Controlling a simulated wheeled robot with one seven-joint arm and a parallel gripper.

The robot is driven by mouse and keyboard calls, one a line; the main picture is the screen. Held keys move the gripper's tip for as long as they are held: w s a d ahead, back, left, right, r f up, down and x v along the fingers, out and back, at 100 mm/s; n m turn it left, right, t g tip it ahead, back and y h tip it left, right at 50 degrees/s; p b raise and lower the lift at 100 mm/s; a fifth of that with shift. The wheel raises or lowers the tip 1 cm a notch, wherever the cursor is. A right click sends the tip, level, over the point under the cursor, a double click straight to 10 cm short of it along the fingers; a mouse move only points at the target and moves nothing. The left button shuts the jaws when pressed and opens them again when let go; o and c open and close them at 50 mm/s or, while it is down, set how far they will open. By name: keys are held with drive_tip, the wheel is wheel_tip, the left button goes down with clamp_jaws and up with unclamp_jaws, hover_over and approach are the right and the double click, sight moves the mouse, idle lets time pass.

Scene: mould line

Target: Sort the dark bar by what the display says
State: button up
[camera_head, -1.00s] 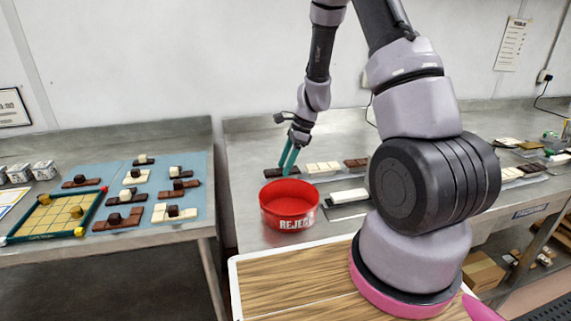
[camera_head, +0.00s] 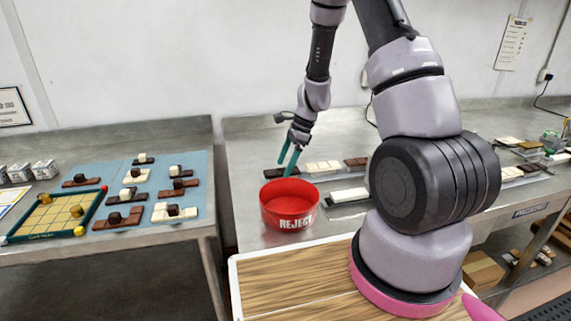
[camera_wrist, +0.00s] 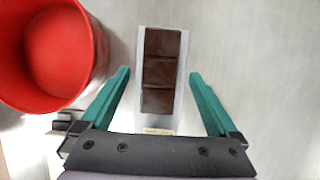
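The dark bar (camera_wrist: 161,71) is a dark brown, three-segment bar lying on a pale strip in the wrist view. In the head view a dark bar (camera_head: 274,173) lies on the counter behind the red bin. My gripper (camera_wrist: 160,74) is open and empty; its green fingers stand on either side of the bar, apart from it. It also shows in the head view (camera_head: 287,167), above the counter just behind the bin. The red REJECT bin (camera_head: 290,222) is left of the bar in the wrist view (camera_wrist: 98,62). I cannot make out any readable display.
A white bar (camera_head: 350,194) on a dark-edged base sits right of the bin. A cream bar (camera_head: 322,167) and a brown bar (camera_head: 356,162) lie behind it. A separate left table holds a blue mat (camera_head: 200,160) with several chocolate pieces. My arm hides part of the counter.

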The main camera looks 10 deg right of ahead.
drive_tip(key=s+d+r+n+t, duration=0.1)
drive_tip(key=d+r, duration=0.1)
drive_tip(key=r, duration=0.7)
drive_tip(key=s+d+r+n, duration=0.2)
drive_tip(key=r, duration=0.7)
drive_tip(key=s+r+n+t+h, duration=0.2)
drive_tip(key=s+r+n+t, duration=0.4)
drive_tip(key=s+r, duration=1.1)
drive_tip(key=s+n, duration=0.2)
drive_tip(key=n, duration=0.2)
drive_tip(key=shift+d+r+n, duration=0.35)
drive_tip(key=shift+d+n, duration=0.05)
